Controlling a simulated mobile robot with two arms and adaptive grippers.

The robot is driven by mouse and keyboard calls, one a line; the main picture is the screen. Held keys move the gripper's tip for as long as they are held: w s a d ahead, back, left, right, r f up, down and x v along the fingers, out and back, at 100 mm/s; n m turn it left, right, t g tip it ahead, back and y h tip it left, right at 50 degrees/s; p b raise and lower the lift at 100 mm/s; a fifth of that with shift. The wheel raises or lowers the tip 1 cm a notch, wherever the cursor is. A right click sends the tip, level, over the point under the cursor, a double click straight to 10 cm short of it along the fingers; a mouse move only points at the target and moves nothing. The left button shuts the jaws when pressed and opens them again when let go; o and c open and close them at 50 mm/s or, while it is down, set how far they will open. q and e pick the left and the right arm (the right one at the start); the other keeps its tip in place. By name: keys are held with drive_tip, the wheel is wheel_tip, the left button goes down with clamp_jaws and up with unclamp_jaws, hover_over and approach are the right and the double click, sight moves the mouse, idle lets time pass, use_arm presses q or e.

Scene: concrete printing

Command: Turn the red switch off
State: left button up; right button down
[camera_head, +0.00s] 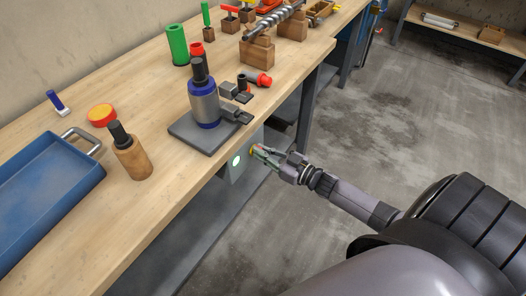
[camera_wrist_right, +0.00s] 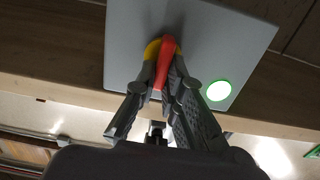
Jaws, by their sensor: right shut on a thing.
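The red switch (camera_wrist_right: 166,56) with a yellow base (camera_wrist_right: 152,49) sits on a grey switch box (camera_wrist_right: 205,40) on the front edge of the workbench. My right gripper (camera_wrist_right: 166,75) is at the switch, its fingers closed on either side of the red handle. In the head view the right gripper (camera_head: 262,153) reaches the box from the right and hides most of the switch; a bit of yellow shows at its tips. A round green light (camera_head: 236,161) glows on the box, and it also shows in the wrist view (camera_wrist_right: 218,90). My left gripper is not in view.
The wooden workbench (camera_head: 150,215) holds a blue tray (camera_head: 45,190), a grey and blue device (camera_head: 204,105) on a dark plate, a green cylinder (camera_head: 177,45) and several tools. Open concrete floor (camera_head: 400,110) lies to the right.

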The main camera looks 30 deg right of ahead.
drive_tip(key=n+b, duration=0.1)
drive_tip(key=n, duration=0.5)
drive_tip(key=f+n+b, duration=0.1)
drive_tip(key=n+b, duration=0.1)
drive_tip(key=n, duration=0.4)
drive_tip(key=a+n+b, duration=0.1)
drive_tip(key=n, duration=0.4)
drive_tip(key=shift+s+a+f+n, duration=0.1)
drive_tip(key=shift+s+f+n, duration=0.2)
drive_tip(key=shift+n, duration=0.1)
idle(0.5)
drive_tip(key=c, duration=1.7)
unclamp_jaws()
drive_tip(key=shift+r, duration=0.1)
